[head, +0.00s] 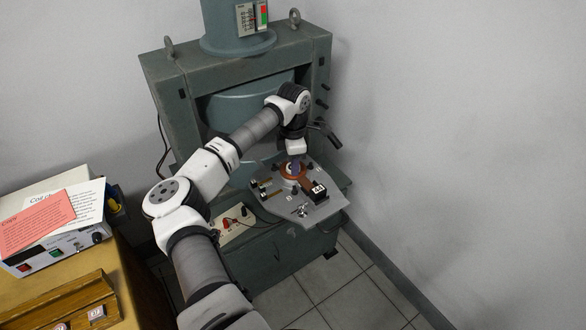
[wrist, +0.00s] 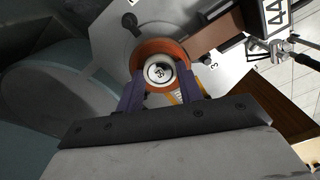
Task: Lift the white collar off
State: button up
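The white collar (wrist: 158,71) is a small pale ring with a dark-marked centre, inside an orange-brown ring (wrist: 153,47). In the head view the orange-brown ring (head: 303,170) sits on the grey plate (head: 325,208) of the green machine. My gripper (wrist: 161,82) has its two purple fingers spread, one on each side of the collar. Orange shows beside the collar near the fingertips, and I see no clear contact. In the head view my gripper (head: 294,163) points down over the ring and hides most of the collar.
A black block with a white label (head: 319,190) stands on the plate right of the ring. The green machine frame (head: 160,75) rises behind. A wooden desk (head: 105,270) with a white box is at lower left.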

jog(key=shift+r+p, duration=1.35)
jog(key=shift+r, duration=1.15)
